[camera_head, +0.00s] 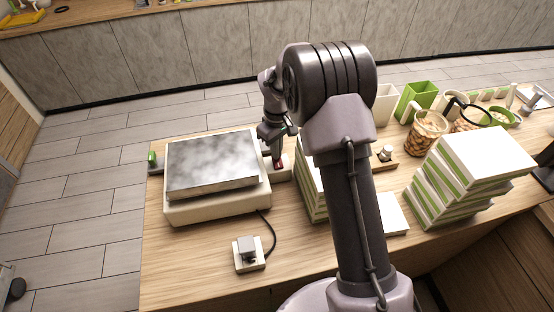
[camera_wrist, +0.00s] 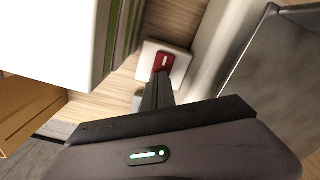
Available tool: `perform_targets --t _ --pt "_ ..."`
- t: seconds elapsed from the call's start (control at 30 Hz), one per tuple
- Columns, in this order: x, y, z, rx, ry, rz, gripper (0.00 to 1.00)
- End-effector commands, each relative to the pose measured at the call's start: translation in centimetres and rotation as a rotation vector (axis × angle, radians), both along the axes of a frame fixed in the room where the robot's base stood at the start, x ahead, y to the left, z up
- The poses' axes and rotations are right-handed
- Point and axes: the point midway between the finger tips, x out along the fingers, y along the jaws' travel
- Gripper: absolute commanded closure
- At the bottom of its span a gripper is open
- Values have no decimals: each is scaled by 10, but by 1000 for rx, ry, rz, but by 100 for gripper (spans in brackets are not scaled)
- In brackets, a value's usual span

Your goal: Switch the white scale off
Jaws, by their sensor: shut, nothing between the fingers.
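The white scale (camera_head: 216,207) with a grey metal plate (camera_head: 212,163) stands on the left of the wooden counter. Its pale side (camera_wrist: 222,45) and grey plate (camera_wrist: 285,75) show at the right of the wrist view. A red switch (camera_head: 279,164) on a small white block lies just right of the scale. The wrist view shows this red switch (camera_wrist: 164,62) with a pale mark on it. My gripper (camera_head: 277,154) is shut and empty, pointing down at the switch. Its fingertips (camera_wrist: 160,78) appear very close to the switch; I cannot tell whether they touch.
A plug in a white socket block (camera_head: 249,263) with a black cable sits in front of the scale. A green switch (camera_head: 152,158) is at the scale's left. Green-striped stacked boxes (camera_head: 480,160) and a box stack (camera_wrist: 70,35) stand right of the switch.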

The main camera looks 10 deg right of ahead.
Motion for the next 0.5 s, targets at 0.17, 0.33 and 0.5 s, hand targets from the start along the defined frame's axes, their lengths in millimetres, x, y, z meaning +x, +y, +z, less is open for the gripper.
perform_targets --t 0.17,0.33,0.5 --pt "0 0 -3 0 0 0 100" --pt "0 0 -6 0 1 0 100" --pt "0 0 -9 0 1 0 100"
